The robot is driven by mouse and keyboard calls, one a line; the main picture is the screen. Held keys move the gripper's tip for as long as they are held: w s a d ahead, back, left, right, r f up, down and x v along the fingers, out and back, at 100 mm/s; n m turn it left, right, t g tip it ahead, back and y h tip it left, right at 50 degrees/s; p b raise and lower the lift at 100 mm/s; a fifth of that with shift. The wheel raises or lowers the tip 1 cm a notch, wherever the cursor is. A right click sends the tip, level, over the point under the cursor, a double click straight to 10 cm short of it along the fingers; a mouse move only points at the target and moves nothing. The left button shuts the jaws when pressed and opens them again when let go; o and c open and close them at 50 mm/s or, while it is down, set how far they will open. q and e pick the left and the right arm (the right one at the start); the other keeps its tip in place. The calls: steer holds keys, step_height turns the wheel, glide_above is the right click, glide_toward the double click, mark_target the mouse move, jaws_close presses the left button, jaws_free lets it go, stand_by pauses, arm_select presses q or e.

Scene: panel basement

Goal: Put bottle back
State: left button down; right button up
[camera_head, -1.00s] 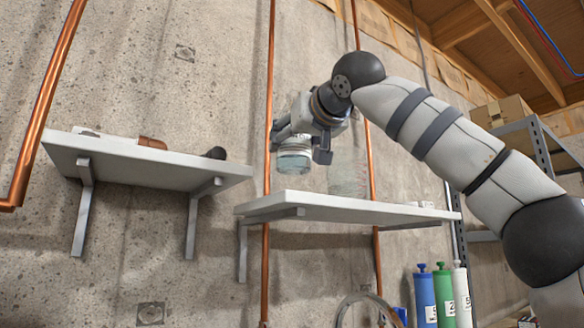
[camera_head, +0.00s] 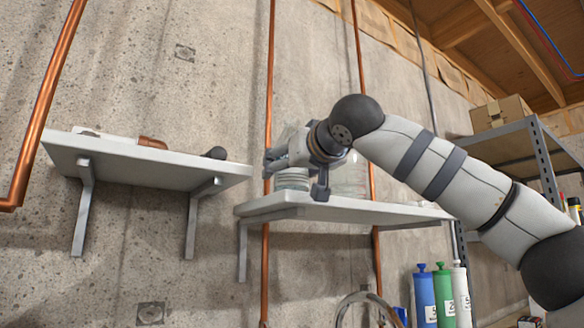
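A clear glass bottle (camera_head: 291,181) is at the left end of the middle wall shelf (camera_head: 345,211), upright. Its base is at shelf level, partly behind the front edge, so I cannot tell whether it touches. My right gripper (camera_head: 296,172) comes from the right and has its fingers around the bottle, covering its upper part. It appears shut on it. A second clear glass vessel (camera_head: 350,177) stands on the same shelf, just right of the gripper. My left gripper is not in view.
A left wall shelf (camera_head: 150,166) holds a copper fitting (camera_head: 153,142) and a dark object (camera_head: 216,153). Vertical copper pipes (camera_head: 266,250) run beside the middle shelf. A metal rack with a cardboard box (camera_head: 500,112) is at right. Coloured cylinders (camera_head: 444,295) stand below.

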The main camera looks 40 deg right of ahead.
steer(key=shift+r, duration=0.2)
steer(key=v, duration=1.2)
